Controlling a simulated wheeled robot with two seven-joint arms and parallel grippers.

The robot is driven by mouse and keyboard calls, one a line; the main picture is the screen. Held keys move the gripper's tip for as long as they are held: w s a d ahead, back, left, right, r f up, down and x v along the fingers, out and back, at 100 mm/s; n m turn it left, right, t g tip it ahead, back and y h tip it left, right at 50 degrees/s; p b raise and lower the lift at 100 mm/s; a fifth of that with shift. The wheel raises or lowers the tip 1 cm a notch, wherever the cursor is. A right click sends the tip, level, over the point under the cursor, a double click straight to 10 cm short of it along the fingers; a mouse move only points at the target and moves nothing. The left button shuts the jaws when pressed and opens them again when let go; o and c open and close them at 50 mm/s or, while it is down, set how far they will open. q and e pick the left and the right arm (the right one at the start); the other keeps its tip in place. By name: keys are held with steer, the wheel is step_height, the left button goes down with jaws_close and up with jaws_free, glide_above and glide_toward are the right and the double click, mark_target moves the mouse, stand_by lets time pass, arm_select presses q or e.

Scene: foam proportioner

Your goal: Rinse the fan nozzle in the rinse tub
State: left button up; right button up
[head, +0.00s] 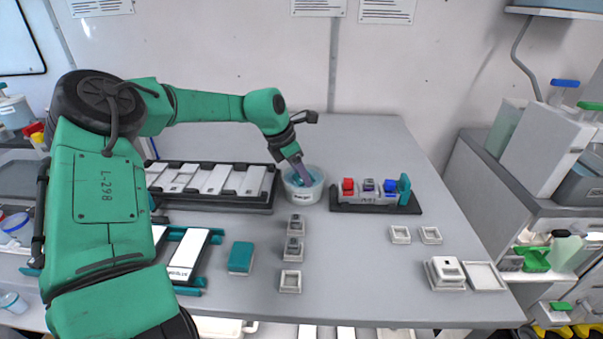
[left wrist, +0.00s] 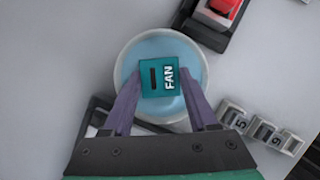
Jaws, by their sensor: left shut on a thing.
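The rinse tub (head: 303,187) is a round whitish tub with blue liquid, standing on the grey table near the back middle. My left gripper (head: 301,177) points down into its mouth. In the left wrist view, my left gripper (left wrist: 160,88) is shut on the fan nozzle (left wrist: 160,78), a teal block with a dark slot and the label FAN. The nozzle lies over the blue liquid inside the rim of the tub (left wrist: 203,62). How deep it sits in the liquid cannot be told. My right gripper is not in view.
A dark rack with white blocks (head: 210,180) stands left of the tub. A black holder with red, purple and blue parts (head: 375,207) stands right of it. Small number blocks (head: 294,247) and a teal block (head: 241,257) lie in front. The table's right back is clear.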

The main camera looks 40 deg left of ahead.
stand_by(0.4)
arm_select(q)
step_height(320, 180, up, 9)
steer(key=p, duration=0.6)
steer(key=shift+s, duration=0.1)
